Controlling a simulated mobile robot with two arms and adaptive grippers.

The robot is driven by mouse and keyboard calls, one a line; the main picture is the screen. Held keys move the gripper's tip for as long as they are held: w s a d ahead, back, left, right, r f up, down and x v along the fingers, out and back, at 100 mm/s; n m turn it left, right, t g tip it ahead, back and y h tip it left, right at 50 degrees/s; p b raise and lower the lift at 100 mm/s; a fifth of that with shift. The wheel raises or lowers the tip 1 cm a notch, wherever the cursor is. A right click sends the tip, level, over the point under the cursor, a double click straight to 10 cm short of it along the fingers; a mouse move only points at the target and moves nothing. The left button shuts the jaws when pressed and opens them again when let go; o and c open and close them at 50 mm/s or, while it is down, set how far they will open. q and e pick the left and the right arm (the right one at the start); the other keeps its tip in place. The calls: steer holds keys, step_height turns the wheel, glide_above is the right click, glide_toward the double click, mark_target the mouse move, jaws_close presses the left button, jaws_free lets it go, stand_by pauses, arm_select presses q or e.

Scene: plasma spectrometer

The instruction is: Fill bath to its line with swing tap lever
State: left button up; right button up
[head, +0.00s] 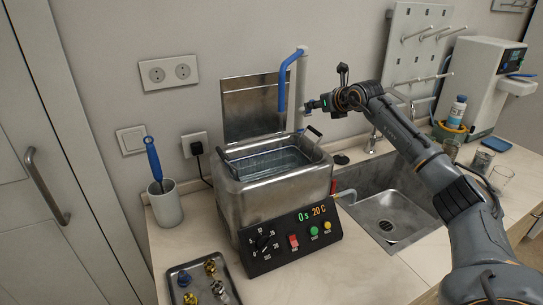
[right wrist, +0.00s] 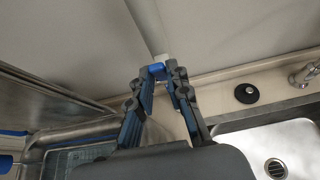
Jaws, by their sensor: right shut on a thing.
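The metal bath (head: 245,196) stands on the counter with its lid (head: 251,104) open behind it. Its basin (head: 275,160) looks bluish inside; the fill line and the water level cannot be made out. A pale upright tap post (head: 302,75) stands behind the bath, and its blue spout (head: 283,88) hangs down over the basin. My right gripper (head: 316,104) is at the post, right of the spout. In the right wrist view, my right gripper (right wrist: 160,76) is shut on the blue tap lever (right wrist: 157,69). My left gripper is not in view.
The front panel (head: 292,238) reads 0 s and 20 C. A sink (head: 388,215) lies to the right, a cup with a blue-handled brush (head: 165,205) to the left. A tray (head: 188,268) with small fittings sits in front. Glassware and a bottle (head: 457,112) stand at right.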

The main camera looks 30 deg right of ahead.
steer(key=shift+f, duration=0.1)
steer(key=shift+w+p, duration=0.65)
steer(key=shift+w, duration=0.05)
steer(key=shift+r, duration=0.25)
steer(key=shift+w+d, duration=0.1)
steer(key=shift+w, duration=0.15)
steer(key=shift+w+p, duration=0.1)
steer(key=shift+p, duration=0.25)
